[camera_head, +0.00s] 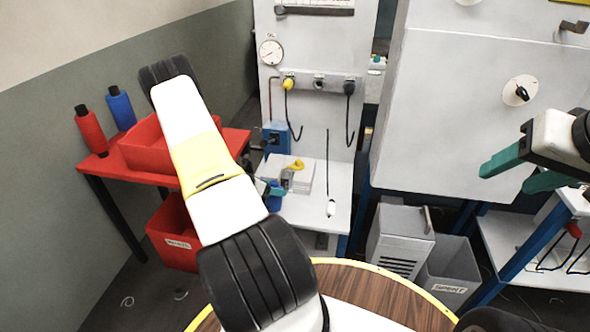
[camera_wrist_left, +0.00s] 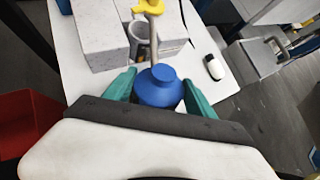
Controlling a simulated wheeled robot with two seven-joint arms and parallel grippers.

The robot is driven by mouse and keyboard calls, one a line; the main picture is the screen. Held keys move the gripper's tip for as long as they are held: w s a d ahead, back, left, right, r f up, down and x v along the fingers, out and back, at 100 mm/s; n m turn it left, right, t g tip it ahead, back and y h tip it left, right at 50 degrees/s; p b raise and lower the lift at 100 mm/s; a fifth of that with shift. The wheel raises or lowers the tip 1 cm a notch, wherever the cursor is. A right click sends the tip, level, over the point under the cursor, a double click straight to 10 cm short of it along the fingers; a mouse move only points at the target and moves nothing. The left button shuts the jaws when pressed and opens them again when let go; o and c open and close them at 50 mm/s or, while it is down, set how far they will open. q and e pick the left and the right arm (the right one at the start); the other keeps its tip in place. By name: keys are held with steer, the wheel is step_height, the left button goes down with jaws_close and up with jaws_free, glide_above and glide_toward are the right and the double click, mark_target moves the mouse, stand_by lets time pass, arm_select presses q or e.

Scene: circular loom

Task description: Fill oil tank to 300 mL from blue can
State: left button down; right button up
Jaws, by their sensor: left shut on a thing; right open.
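The blue can (camera_wrist_left: 160,88) sits between the green fingers of my left gripper (camera_wrist_left: 160,92), which is shut on it, in the left wrist view. I cannot tell for sure which part is the oil tank, and no level is readable. My right gripper (camera_head: 518,172) is open and empty at the right.
A dial gauge (camera_head: 271,52) is on the white panel above the white shelf (camera_head: 325,220). A red table (camera_head: 235,142) with red and blue spools stands left. A bin labelled SPENT (camera_head: 450,287) and a grey box (camera_head: 398,240) stand on the floor. A round wooden top (camera_head: 375,297) is in front.

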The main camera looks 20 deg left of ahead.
mark_target(279, 185)
arm_select(q)
steer(key=shift+w+r+g, duration=0.15)
steer(key=shift+r+g, duration=0.5)
steer(key=shift+g, duration=0.05)
steer(key=shift+f, duration=0.1)
steer(key=shift+s+f, duration=0.1)
steer(key=shift+s, duration=0.1)
steer(key=shift+w+r+n+g, duration=0.15)
steer(key=shift+r+n+g, duration=0.05)
steer(key=shift+r+g, duration=0.4)
steer(key=shift+w+r+n+g, duration=0.15)
steer(key=shift+r+n+g, duration=0.05)
steer(key=shift+r+g, duration=0.35)
stand_by(2.4)
steer(key=shift+w+r+g, duration=0.15)
steer(key=shift+r+g, duration=0.1)
steer(key=shift+r, duration=0.05)
stand_by(0.5)
